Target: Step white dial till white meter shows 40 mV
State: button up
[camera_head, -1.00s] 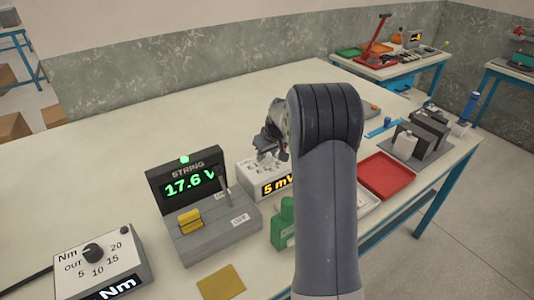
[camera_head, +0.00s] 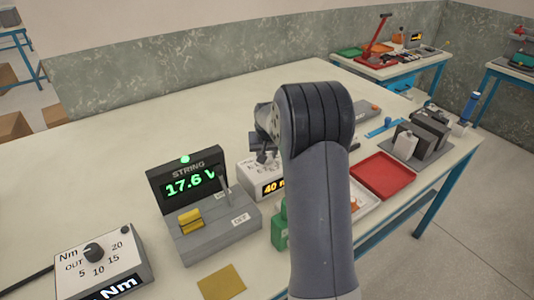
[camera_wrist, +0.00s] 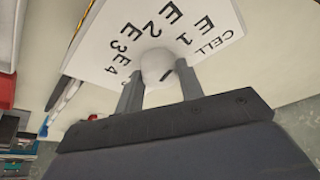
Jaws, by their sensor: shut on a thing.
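The white meter (camera_head: 250,182) is a white box on the bench, partly hidden by my arm. Its yellow lit display (camera_head: 271,188) reads "40 m", with the right end hidden behind my arm. My gripper (camera_head: 266,153) is over the top of this box. In the wrist view the round white dial (camera_wrist: 157,64) sits between the two fingers of my gripper (camera_wrist: 159,84), which are shut on it. The box's top is printed CELL, E1, E2, E3 and E4 around the dial. A short dark mark shows on the dial's edge. The dial is hidden in the head view.
A grey STRING unit (camera_head: 222,232) with a green 17.6 V readout and lever stands left of the meter. A green bottle (camera_head: 279,228) is close in front. A red tray (camera_head: 384,177) lies to the right. An Nm dial box (camera_head: 100,262) stands at front left.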

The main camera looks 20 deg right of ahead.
jog(key=shift+a+m+g+h+b, duration=0.1)
jog(key=shift+m+g+h+b, duration=0.35)
jog(key=shift+m, duration=1.25)
jog(key=o, duration=1)
jog(key=v, duration=1)
jog(key=shift+s+a+r+b, duration=0.15)
jog(key=shift+a+r+b, duration=0.05)
jog(key=shift+r+b, duration=0.1)
jog(key=shift+f, duration=0.1)
